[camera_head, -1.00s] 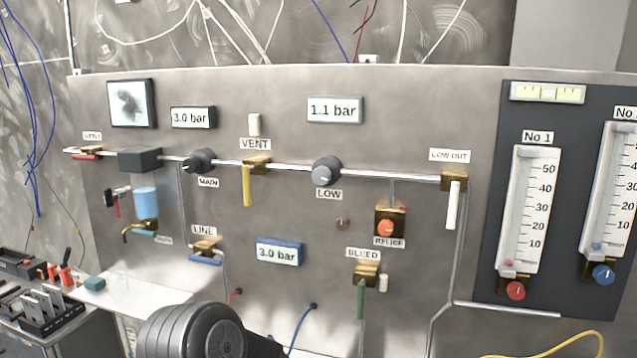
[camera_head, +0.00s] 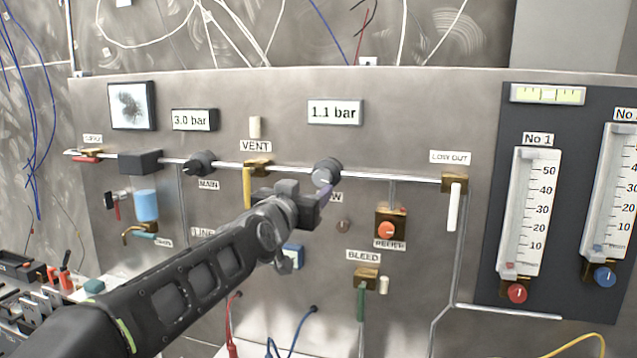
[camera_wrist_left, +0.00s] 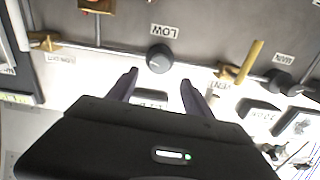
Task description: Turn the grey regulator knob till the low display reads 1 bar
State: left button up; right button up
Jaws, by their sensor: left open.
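The grey regulator knob (camera_head: 326,172) sits on the pipe under the low display, its LOW label partly hidden by my gripper. The low display (camera_head: 335,111) reads 1.1 bar. My left gripper (camera_head: 322,192) is open just below and in front of the knob in the head view. In the left wrist view the knob (camera_wrist_left: 160,58) lies beyond and between the two open fingertips (camera_wrist_left: 158,78), with nothing between the fingers. Whether a finger touches the knob is not clear, but a gap shows in the wrist view. My right gripper is not in view.
The yellow VENT lever (camera_head: 247,186) hangs left of the knob, close to my gripper. The black MAIN knob (camera_head: 200,163) is farther left. The orange RELIEF knob (camera_head: 387,229) and BLEED valve (camera_head: 366,278) are at the lower right. My arm covers the LINE valve.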

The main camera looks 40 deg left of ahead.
aim_at(320, 180)
pick_arm(q)
jog(key=shift+w, duration=0.1)
jog(key=p+x, duration=0.2)
jog(key=x, duration=0.4)
jog(key=shift+w+a, duration=0.1)
jog(key=shift+w, duration=0.1)
jog(key=shift+w+a+p, duration=0.25)
jog(key=shift+w+p, duration=0.15)
jog(key=shift+w, duration=0.2)
jog(key=shift+c, duration=0.6)
grip_shut()
jog(key=shift+f+n, duration=0.1)
jog(key=shift+n, duration=0.8)
